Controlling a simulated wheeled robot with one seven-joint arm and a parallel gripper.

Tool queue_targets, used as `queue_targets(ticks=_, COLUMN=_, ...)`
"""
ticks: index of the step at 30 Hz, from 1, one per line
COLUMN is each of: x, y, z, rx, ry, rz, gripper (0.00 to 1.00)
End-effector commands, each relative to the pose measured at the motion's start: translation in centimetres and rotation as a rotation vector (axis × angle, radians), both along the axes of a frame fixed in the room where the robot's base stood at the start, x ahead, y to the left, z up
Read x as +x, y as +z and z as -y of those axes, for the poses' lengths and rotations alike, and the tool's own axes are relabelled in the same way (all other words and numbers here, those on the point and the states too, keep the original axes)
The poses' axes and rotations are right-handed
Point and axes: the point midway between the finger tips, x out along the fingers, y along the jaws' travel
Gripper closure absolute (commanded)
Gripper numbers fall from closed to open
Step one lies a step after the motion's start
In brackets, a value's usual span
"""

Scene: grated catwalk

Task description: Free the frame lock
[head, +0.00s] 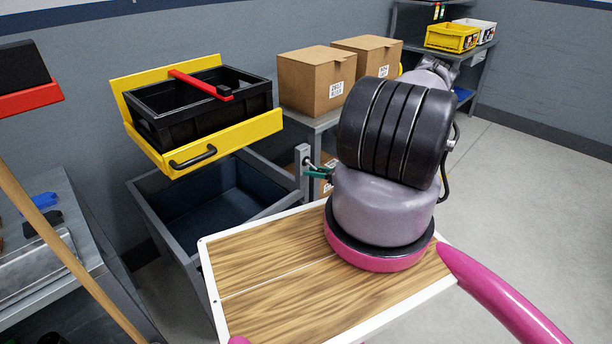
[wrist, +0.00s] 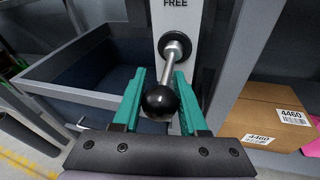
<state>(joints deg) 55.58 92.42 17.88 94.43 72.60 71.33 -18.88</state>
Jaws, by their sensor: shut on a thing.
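The frame lock is a pale upright plate (wrist: 180,18) marked FREE near its top, with a dark round pivot and a metal lever (wrist: 172,66) ending in a black ball knob (wrist: 160,103). The knob stands toward the camera, slightly below and left of the pivot in the wrist view. My gripper (wrist: 161,72) has its teal fingers on both sides of the lever and is shut on it near the knob. In the head view the plate (head: 303,165) stands at the grey frame's corner; my gripper (head: 319,172) meets it there, and my arm hides part of that area.
A grey open bin frame (head: 187,238) stands left of the lock, with a yellow tray (head: 228,137) holding a black crate (head: 190,108) above it. Cardboard boxes (head: 313,82) sit on a shelf behind. A wooden-topped surface (head: 265,262) lies in front. Clear floor is at the right.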

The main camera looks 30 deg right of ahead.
Motion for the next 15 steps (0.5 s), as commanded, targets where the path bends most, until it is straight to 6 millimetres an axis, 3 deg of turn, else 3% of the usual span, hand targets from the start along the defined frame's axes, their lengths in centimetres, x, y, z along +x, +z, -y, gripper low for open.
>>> queue_targets(ticks=15, x=-0.4, y=2.1, z=0.8, rx=-0.159, ry=0.003, rz=-0.414, gripper=1.00)
